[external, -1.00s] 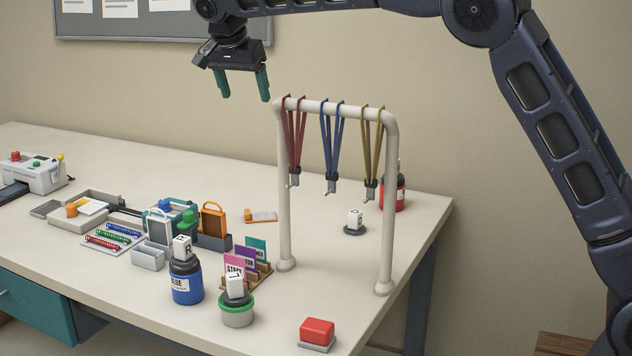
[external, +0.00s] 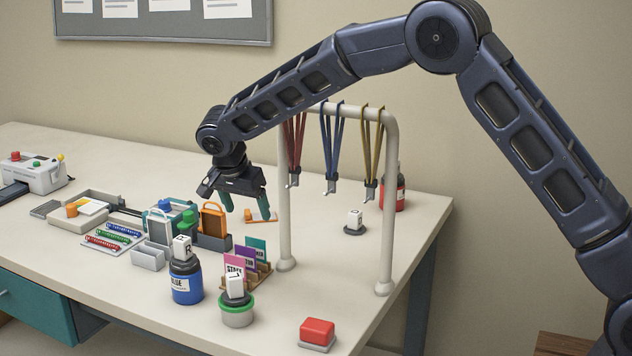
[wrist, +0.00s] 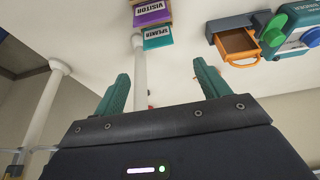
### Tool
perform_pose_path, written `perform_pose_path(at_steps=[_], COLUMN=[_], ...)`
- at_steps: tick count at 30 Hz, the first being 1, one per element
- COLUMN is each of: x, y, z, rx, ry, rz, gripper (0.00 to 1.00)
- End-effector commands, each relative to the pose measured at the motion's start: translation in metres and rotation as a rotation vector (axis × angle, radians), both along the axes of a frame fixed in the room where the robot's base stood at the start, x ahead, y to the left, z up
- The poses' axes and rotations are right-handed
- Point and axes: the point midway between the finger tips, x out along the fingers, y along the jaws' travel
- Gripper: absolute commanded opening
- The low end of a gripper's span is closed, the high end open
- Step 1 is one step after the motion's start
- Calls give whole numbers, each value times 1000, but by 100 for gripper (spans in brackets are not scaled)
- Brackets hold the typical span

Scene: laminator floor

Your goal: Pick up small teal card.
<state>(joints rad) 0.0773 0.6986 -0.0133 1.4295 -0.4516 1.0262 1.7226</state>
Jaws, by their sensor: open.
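The small teal card (external: 256,244) stands at the back of a brown card rack (external: 261,274), behind a purple and a pink card. In the wrist view the teal card (wrist: 158,38) shows its printed label, beyond my fingertips and below the purple card (wrist: 152,13). My gripper (external: 247,208) is open and empty, its two teal fingers pointing down. In the external view it appears above and slightly left of the card, apart from it. In the wrist view my fingers (wrist: 161,74) are spread, with nothing between them.
A rail frame (external: 388,215) with hanging lanyards stands close on the right. An orange-handled holder (external: 213,218) and a teal one are just left. A blue bottle (external: 186,286) and green-rimmed tub (external: 237,317) stand in front.

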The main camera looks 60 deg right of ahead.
Motion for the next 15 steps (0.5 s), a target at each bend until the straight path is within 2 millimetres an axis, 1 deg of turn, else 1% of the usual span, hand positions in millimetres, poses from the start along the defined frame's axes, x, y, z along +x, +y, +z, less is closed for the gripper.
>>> perform_pose_path(at_steps=[1, 5, 8, 15], x=[0, 0, 0, 0], y=[1, -2, -6, -18], z=[-7, -17, -27, -57], rx=[1, 0, 0, 0], ry=[1, -1, 1, 1], rz=[0, 0, 0, -1], gripper=[75, 75, 75, 75])
